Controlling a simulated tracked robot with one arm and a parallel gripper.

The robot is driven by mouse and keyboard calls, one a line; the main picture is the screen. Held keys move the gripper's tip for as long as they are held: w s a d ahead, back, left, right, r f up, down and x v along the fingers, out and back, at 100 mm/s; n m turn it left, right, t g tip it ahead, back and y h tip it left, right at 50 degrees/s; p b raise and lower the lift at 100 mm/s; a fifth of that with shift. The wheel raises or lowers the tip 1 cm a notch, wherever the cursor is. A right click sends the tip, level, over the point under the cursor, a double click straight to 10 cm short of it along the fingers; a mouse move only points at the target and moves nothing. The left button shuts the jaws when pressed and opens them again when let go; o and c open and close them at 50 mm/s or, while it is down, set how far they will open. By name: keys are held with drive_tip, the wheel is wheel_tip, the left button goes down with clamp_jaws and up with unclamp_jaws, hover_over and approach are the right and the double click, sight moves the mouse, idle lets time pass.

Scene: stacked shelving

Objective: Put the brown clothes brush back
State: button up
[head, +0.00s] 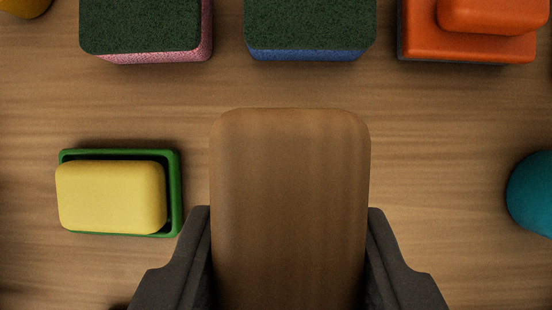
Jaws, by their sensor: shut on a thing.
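The brown clothes brush (290,200) is a wooden block with rounded corners, seen from above in the lower middle of the head view. My gripper (290,225) is shut on it, with one dark finger against its left side and one against its right side. The brush hides the surface below it. I cannot tell whether it touches that surface or is held above it. Its near end runs out of the bottom of the picture.
A yellow soap in a green dish (173,195) lies to the left. Behind stand a pink sponge (205,35), a blue sponge (310,54) and an orange brush (465,48). A teal object (533,195) is at the right edge. Bare wooden shelf (440,150) shows between them.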

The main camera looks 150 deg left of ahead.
wheel_tip(320, 180, down, 8)
drive_tip(key=shift+a+f+b, duration=0.1)
drive_tip(key=shift+f+b, duration=0.05)
drive_tip(key=shift+b, duration=0.25)
drive_tip(key=shift+s, duration=0.1)
drive_tip(key=o, duration=1.1)
drive_tip(key=shift+f, duration=0.1)
drive_tip(key=p+v, duration=0.1)
drive_tip(key=v, duration=1.1)
